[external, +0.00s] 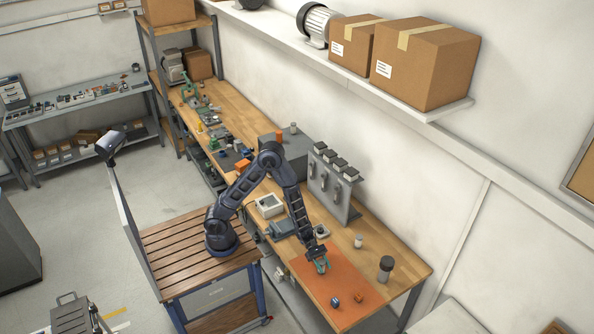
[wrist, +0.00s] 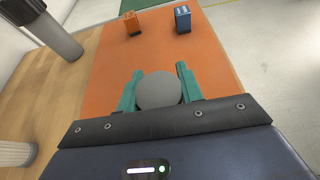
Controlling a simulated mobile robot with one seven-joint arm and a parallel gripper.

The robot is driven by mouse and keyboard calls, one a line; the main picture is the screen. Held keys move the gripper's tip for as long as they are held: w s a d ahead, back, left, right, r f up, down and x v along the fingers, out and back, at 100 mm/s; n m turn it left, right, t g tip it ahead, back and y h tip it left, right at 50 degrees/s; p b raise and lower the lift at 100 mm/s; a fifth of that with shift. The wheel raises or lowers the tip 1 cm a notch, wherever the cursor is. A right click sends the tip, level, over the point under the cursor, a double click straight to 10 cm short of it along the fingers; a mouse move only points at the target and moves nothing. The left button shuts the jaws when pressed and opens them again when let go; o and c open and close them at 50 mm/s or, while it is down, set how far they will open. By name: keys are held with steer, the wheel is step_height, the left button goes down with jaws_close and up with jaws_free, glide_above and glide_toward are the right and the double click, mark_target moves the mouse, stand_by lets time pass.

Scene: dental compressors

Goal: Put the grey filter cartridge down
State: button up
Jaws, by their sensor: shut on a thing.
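My gripper (external: 321,266) is over the orange mat (external: 312,286) at the near end of the workbench, pointing down. In the wrist view its green fingers (wrist: 159,92) stand on either side of the round grey filter cartridge (wrist: 158,91) and are shut on it. The cartridge shows from its end as a plain grey disc. I cannot tell whether its lower end touches the mat. In the external view the cartridge is largely hidden by the fingers.
A small blue block (wrist: 183,19) and an orange block (wrist: 131,23) stand on the mat (wrist: 110,62). A dark-topped cylinder (external: 386,268) and a pale cylinder (external: 358,241) stand on bare wood beside it. The mat between fingers and blocks is clear.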

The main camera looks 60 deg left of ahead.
step_height(320, 180, up, 19)
steer(key=shift+r, duration=0.15)
stand_by(0.4)
